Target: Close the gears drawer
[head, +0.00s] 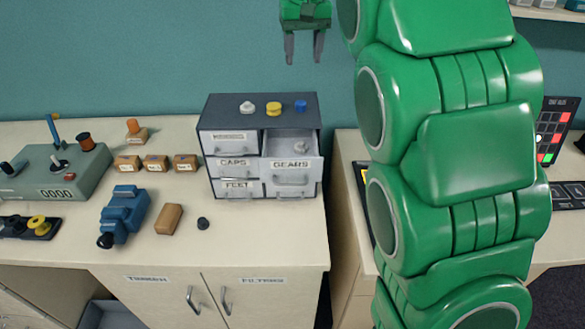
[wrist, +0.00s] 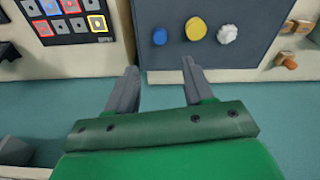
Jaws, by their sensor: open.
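The gears drawer (head: 291,178) is in the right column of a small dark grey cabinet (head: 228,112) on the workbench. Its light grey front, with a label and handle, stands out past the other drawers. Its inside shows from above, with a small pale item in it. The capsule-labelled caps drawer (head: 232,168) and feet drawer (head: 238,188) on the left look shut. My gripper (head: 304,58) is open and empty, well above the cabinet, fingers down. In the wrist view my gripper (wrist: 158,80) shows with the cabinet top (wrist: 172,35) beyond; the drawer front is not visible there.
White, yellow (head: 273,108) and blue pieces sit on the cabinet top. Several small boxes (head: 157,163), a blue device (head: 124,211), a brown block (head: 169,219) and a dark knob (head: 203,223) lie left of it. Bare bench (head: 270,235) lies in front of the drawers.

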